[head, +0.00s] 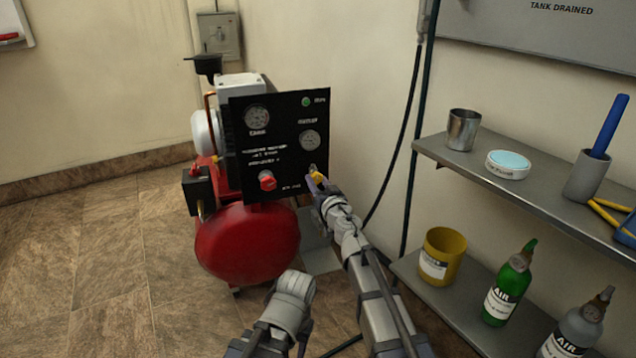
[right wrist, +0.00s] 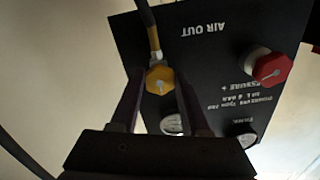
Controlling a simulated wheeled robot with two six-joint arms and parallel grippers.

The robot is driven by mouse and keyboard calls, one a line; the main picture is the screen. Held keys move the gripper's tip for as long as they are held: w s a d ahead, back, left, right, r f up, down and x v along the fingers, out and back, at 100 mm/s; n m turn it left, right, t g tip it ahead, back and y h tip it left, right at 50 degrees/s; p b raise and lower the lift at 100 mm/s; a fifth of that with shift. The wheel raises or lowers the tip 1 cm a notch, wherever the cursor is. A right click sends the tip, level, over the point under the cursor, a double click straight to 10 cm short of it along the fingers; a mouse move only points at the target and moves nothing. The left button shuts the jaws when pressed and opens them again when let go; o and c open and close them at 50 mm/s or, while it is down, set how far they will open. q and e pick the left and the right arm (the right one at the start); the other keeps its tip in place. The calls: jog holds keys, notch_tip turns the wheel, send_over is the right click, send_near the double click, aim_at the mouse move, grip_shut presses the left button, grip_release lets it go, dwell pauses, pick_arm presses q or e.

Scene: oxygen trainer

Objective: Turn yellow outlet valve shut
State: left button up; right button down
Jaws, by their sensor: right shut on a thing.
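The yellow outlet valve (head: 317,177) is a small yellow knob at the lower right of the black panel (head: 290,160) on the red compressor. In the right wrist view the yellow knob (right wrist: 160,79) sits between my two fingers, below the "AIR OUT" lettering, with a hose leading from it. My right gripper (head: 318,184) is shut on the yellow valve; it also shows in the right wrist view (right wrist: 158,84). The fingers partly hide the valve in the head view. Part of my left arm shows at the bottom of the head view, but its gripper is out of sight.
A red knob (head: 267,181) is left of the yellow valve on the panel, under two gauges. The red tank (head: 247,243) is below. Shelves (head: 470,163) at right hold a metal cup (head: 463,130), a yellow cup (head: 441,257) and bottles. Floor at left is clear.

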dwell(0.3)
jog(key=shift+c, duration=1.9)
grip_release()
jog(key=v, duration=0.8)
